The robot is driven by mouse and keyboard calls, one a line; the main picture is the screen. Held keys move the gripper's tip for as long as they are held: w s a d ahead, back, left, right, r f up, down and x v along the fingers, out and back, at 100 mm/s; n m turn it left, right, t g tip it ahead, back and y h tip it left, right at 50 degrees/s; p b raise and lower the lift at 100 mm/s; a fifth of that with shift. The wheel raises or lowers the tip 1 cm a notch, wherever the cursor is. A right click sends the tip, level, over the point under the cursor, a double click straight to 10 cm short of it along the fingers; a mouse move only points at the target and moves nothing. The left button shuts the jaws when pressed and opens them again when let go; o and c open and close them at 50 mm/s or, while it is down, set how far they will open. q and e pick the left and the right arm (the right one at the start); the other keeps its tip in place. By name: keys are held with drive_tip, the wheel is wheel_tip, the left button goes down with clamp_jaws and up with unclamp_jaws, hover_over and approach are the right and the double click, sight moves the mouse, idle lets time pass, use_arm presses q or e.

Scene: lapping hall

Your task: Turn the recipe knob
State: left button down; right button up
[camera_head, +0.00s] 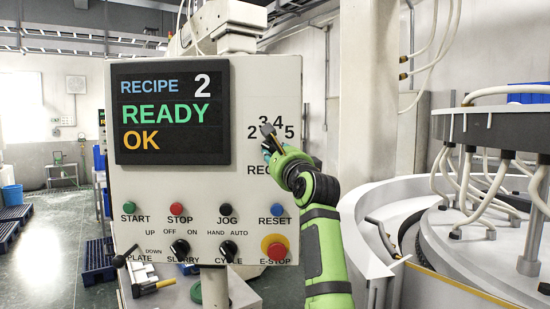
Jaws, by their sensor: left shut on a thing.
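The grey control panel (140,185) faces me with a dark display (172,112) at its upper left. The display reads RECIPE 2, READY and OK. The recipe dial, with the digits 2, 3, 4 and 5 (278,122) in an arc, is at the panel's right side. My left gripper (268,134) is at the dial, shut on the recipe knob. The gripper covers the knob, so its pointer direction cannot be told. The green arm also covers part of the label below. My right gripper is not in view.
Below the dial are START, STOP, JOG and RESET buttons, SLURRY and CYCLE selectors, and a red E-STOP (275,248) close to my left arm. A black-knobbed plate lever (119,261) sticks out at lower left. A large round machine (445,235) with hoses stands at right.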

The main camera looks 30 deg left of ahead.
use_arm(q)
drive_tip(key=shift+s+r, duration=0.1)
drive_tip(key=shift+r, duration=0.25)
drive_tip(key=c, duration=1)
unclamp_jaws()
drive_tip(key=shift+c, duration=0.2)
drive_tip(key=shift+a+f, duration=0.1)
drive_tip(key=shift+a, duration=0.05)
drive_tip(key=shift+f, duration=0.1)
drive_tip(key=v, duration=1.2)
